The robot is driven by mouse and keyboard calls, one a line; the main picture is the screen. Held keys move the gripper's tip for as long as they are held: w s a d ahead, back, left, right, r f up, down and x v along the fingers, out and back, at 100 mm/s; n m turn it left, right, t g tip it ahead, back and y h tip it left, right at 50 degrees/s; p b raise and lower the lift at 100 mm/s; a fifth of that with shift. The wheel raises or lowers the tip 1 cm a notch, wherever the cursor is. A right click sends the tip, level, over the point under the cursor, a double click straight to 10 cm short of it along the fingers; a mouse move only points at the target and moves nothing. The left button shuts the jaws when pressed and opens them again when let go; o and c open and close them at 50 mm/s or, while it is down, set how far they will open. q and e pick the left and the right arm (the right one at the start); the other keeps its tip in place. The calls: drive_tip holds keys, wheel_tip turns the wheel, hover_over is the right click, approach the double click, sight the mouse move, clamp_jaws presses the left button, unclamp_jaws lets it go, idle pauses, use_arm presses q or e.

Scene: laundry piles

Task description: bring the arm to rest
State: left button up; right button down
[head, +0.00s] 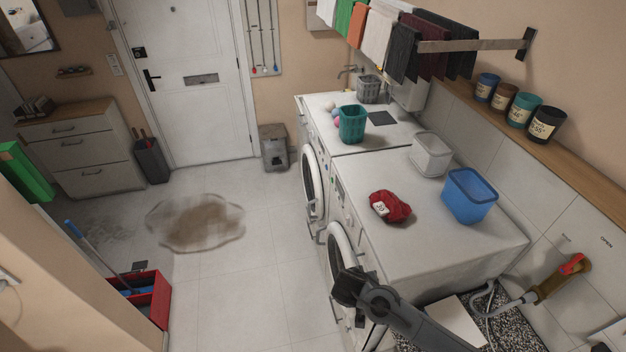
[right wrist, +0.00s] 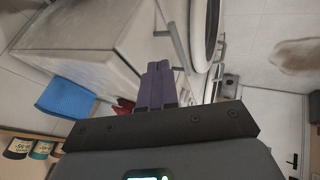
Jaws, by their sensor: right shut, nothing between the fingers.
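My right arm comes in from the bottom right in the head view. Its gripper (head: 343,288) hangs in front of the near washing machine (head: 440,262), by the round door (head: 340,262). In the right wrist view the two purple fingers (right wrist: 158,82) are together, with nothing between them. Whether the gripper touches the machine is hard to tell. My left gripper is not in view.
A red cloth with a white label (head: 391,207), a blue bin (head: 469,195) and a white basket (head: 431,153) stand on the near machine. A teal basket (head: 352,124) is on the far machine. A brown puddle (head: 205,221) and red caddy (head: 150,305) are on the floor.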

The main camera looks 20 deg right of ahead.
drive_tip(key=s+a+f+g+y, duration=0.1)
drive_tip(key=s+a+f, duration=0.2)
drive_tip(key=s+f, duration=0.4)
drive_tip(key=s+a+f+g+y, duration=0.1)
drive_tip(key=s+a+f+g, duration=0.2)
drive_tip(key=s, duration=0.6)
drive_tip(key=s+a+r+y, duration=0.1)
drive_tip(key=s+a+y, duration=0.3)
drive_tip(key=s, duration=0.7)
drive_tip(key=d+r+n+t, duration=0.3)
drive_tip(key=d+r+n, duration=0.1)
drive_tip(key=r, duration=1)
drive_tip(key=shift+w+r, duration=0.2)
